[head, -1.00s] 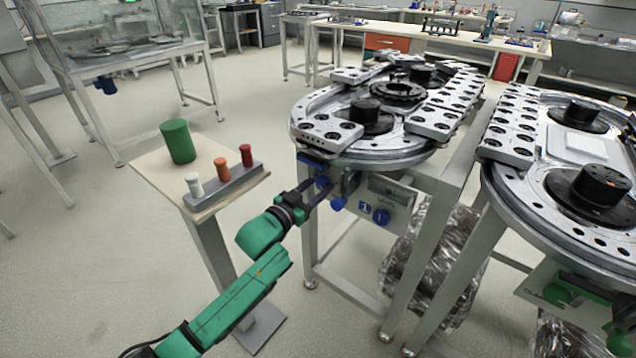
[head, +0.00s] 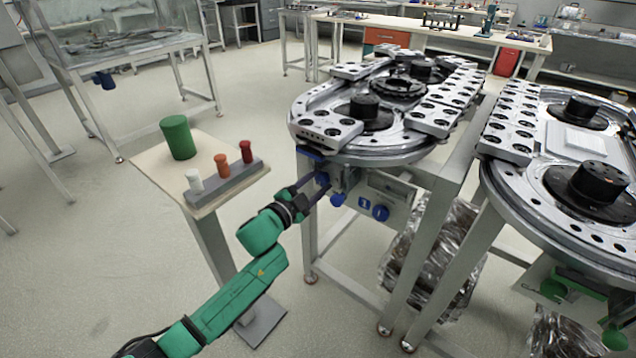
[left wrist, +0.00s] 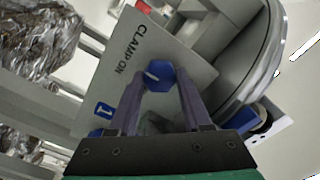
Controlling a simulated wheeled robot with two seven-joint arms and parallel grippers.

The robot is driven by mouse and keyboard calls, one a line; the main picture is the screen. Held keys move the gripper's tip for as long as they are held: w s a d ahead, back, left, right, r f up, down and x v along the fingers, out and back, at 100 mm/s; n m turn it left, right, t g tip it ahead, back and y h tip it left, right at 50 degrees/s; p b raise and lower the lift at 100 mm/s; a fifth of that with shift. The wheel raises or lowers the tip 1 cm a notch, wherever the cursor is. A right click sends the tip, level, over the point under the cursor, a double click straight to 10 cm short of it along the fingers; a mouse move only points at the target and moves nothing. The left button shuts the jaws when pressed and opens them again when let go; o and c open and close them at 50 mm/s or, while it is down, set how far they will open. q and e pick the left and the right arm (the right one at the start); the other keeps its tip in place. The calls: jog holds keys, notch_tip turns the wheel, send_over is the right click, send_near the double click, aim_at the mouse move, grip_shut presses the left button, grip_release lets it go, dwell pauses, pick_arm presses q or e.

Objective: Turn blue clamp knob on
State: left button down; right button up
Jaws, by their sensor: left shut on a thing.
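The blue clamp knob (left wrist: 158,76) sits on a grey panel (left wrist: 165,42) lettered "CLAMP ON" in the left wrist view. My left gripper (left wrist: 156,84) has its two dark fingers on either side of the knob and is shut on it. In the head view, the left gripper (head: 322,184) reaches the front underside of the left ring track (head: 385,160). The knob (head: 322,178) is partly hidden by the fingers there. My right gripper is not in view.
A small stand (head: 150,172) with a green cylinder (head: 178,137) and several pegs is on the left. A second ring track (head: 530,190) stands on the right.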

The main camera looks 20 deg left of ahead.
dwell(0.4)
pick_arm(q)
jog(key=shift+c, duration=1.7)
grip_release()
jog(key=shift+s, duration=0.1)
jog(key=v, duration=1.4)
jog(key=shift+s+p, duration=0.2)
jog(key=shift+p, duration=0.1)
jog(key=shift+f, duration=0.1)
